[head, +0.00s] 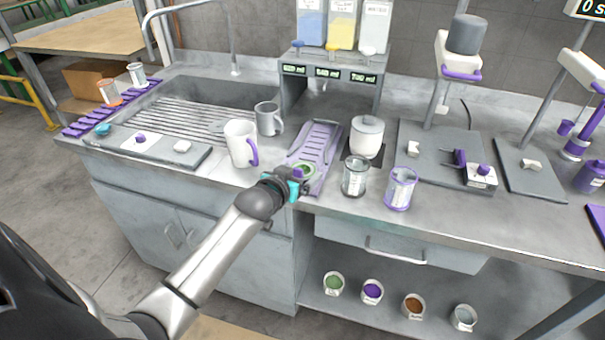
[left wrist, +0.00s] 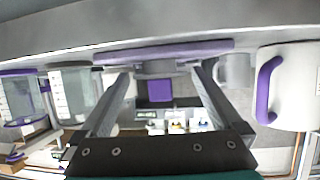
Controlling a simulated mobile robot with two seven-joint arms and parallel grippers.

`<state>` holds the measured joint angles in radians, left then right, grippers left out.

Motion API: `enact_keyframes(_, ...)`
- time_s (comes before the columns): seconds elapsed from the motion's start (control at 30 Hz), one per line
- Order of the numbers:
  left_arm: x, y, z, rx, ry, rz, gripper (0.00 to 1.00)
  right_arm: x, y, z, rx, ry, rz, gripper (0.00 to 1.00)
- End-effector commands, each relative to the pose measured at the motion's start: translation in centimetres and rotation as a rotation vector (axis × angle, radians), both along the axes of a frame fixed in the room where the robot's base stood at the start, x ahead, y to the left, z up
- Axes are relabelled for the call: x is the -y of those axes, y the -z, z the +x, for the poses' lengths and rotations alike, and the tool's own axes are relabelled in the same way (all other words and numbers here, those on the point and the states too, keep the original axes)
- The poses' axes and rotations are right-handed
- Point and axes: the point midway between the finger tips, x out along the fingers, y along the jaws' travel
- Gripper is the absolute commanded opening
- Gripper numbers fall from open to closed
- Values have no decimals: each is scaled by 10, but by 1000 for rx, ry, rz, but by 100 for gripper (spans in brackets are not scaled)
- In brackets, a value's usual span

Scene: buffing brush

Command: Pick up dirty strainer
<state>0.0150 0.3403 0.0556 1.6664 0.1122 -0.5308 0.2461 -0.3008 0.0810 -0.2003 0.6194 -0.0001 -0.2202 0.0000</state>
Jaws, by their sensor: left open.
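A small round piece with a pale rim and green contents, which looks like the dirty strainer (head: 306,169), is at the front end of the purple slotted tray (head: 316,140) on the counter. My left gripper (head: 294,187) is right at its front side and partly hides it. In the left wrist view, which looks upside down, the gripper (left wrist: 160,78) is open, with its two fingers spread. The tray edge (left wrist: 190,48) and a short grey shape (left wrist: 155,68) lie beyond and between the fingertips. I cannot tell whether the fingers touch the strainer. My right gripper is not in view.
A white mug with a purple handle (head: 240,143) stands close left of the gripper. A glass jar (head: 355,177) and a purple-trimmed jar (head: 400,188) stand to the right. A white lidded pot (head: 367,136) is behind. The sink (head: 200,95) is at back left.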

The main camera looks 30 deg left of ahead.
Motion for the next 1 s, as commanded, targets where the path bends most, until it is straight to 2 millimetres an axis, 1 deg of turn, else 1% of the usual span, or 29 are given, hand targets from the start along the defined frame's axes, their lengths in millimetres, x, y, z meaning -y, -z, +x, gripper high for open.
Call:
enact_keyframes(0.13,0,0,0,0,0,0,100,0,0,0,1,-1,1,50)
enact_keyframes(0.17,0,0,0,0,0,0,98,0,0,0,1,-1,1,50)
enact_keyframes(0.73,0,0,0,0,0,0,34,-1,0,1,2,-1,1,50)
enact_keyframes(1.0,0,-2,0,0,0,0,33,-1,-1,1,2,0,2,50)
